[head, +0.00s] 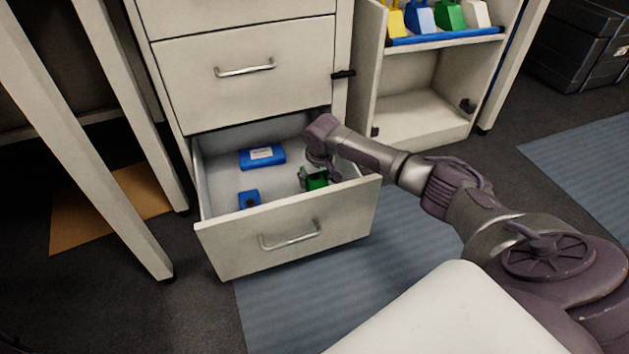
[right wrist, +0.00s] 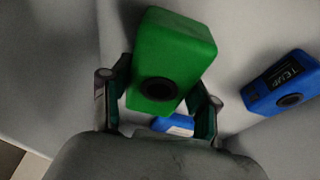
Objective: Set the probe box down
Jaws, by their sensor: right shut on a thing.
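The probe box is a green block with a round dark port (head: 317,182), held inside the open bottom drawer (head: 222,180), toward its right side. My right gripper (head: 318,173) is shut on it, with one finger on each side. In the right wrist view the green probe box (right wrist: 175,45) fills the space between the fingers, port facing the camera. I cannot tell whether its underside touches the drawer floor. My left gripper is not in view.
A flat blue box with a white label (head: 262,156) lies at the drawer's back. A smaller blue box with a dark port (head: 249,199) sits front left; it reads TEMP in the right wrist view (right wrist: 282,85). The drawer floor between is clear. An open cabinet (head: 425,118) stands right.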

